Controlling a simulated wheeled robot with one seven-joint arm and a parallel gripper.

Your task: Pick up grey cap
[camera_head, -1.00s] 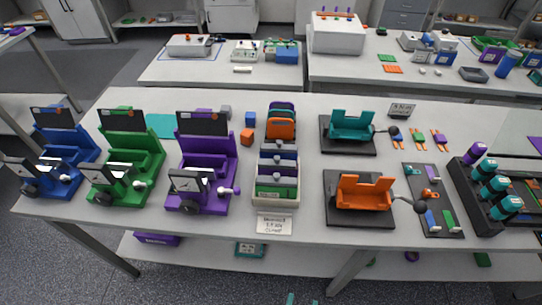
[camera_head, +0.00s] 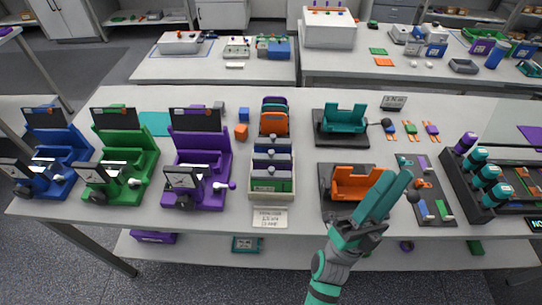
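I cannot pick out a grey cap for certain. Small pale round pieces (camera_head: 414,63) lie on the back table, too small to identify. My gripper (camera_head: 396,175) has teal fingers and is in front of the right part of the main table, overlapping the orange holder (camera_head: 352,182) in the picture. Its two fingers look parallel, with a narrow gap between them, and I see nothing held. The fingers and wrist hide part of the orange holder's base and the table's front edge.
Blue, green and purple machines (camera_head: 199,150) stand at the left. A rack of coloured plates (camera_head: 271,196) is at the centre, behind a label card (camera_head: 270,217). A teal holder (camera_head: 344,119) stands behind the orange one. A dark tray of bottles (camera_head: 463,190) is at the right.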

